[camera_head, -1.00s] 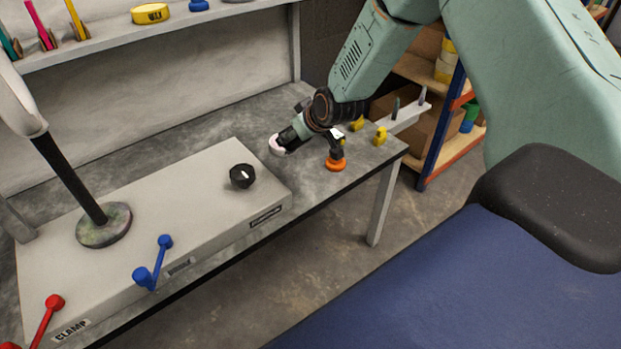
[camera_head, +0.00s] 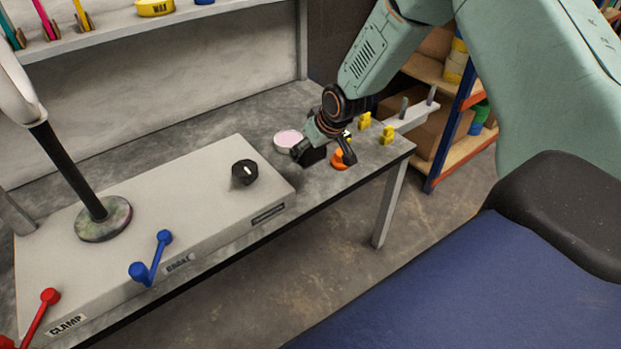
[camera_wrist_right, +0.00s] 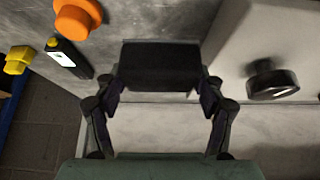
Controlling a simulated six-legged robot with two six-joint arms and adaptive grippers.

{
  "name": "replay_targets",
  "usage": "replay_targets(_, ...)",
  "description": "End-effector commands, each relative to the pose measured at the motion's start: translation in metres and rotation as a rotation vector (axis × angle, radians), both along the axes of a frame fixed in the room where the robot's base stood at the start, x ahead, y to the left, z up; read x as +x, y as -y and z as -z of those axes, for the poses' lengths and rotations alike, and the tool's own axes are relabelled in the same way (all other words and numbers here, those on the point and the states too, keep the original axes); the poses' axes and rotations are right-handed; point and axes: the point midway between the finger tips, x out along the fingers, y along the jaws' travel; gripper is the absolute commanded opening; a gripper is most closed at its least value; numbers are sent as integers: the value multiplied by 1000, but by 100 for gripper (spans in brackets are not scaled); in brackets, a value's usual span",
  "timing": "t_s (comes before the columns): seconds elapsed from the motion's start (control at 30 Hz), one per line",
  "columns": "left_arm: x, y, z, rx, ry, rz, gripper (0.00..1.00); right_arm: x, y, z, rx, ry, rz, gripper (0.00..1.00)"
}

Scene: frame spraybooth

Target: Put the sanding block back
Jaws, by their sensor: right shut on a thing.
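The sanding block, a dark rectangular block (camera_wrist_right: 158,62), is between the fingers of my right gripper (camera_wrist_right: 160,85) in the right wrist view. The gripper is shut on it. In the head view the right gripper (camera_head: 326,155) points down over the right part of the grey bench (camera_head: 265,112), with the block (camera_head: 314,156) partly hidden by its fingers. Whether the block touches the bench I cannot tell. My left gripper is not in view.
A round dish with a pink top (camera_head: 288,140) is just left of the gripper. An orange knob-like thing (camera_head: 340,160) is close on its right, with yellow pieces (camera_head: 387,134) beyond. A raised panel with a black knob (camera_head: 244,172) fills the bench's left.

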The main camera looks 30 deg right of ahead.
Motion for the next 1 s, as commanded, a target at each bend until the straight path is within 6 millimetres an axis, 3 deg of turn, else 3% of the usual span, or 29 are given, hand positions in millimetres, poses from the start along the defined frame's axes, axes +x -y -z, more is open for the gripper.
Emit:
replay_targets(0.03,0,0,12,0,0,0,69,0,1,13,0,1,1,36)
replay_targets(0.2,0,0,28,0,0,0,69,1,2,32,0,2,1,36)
replay_targets(0.53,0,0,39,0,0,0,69,1,2,46,-1,2,1,36)
replay_targets(0.8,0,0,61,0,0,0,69,1,2,77,0,2,1,36)
replay_targets(1.0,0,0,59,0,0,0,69,1,2,76,-1,3,1,36)
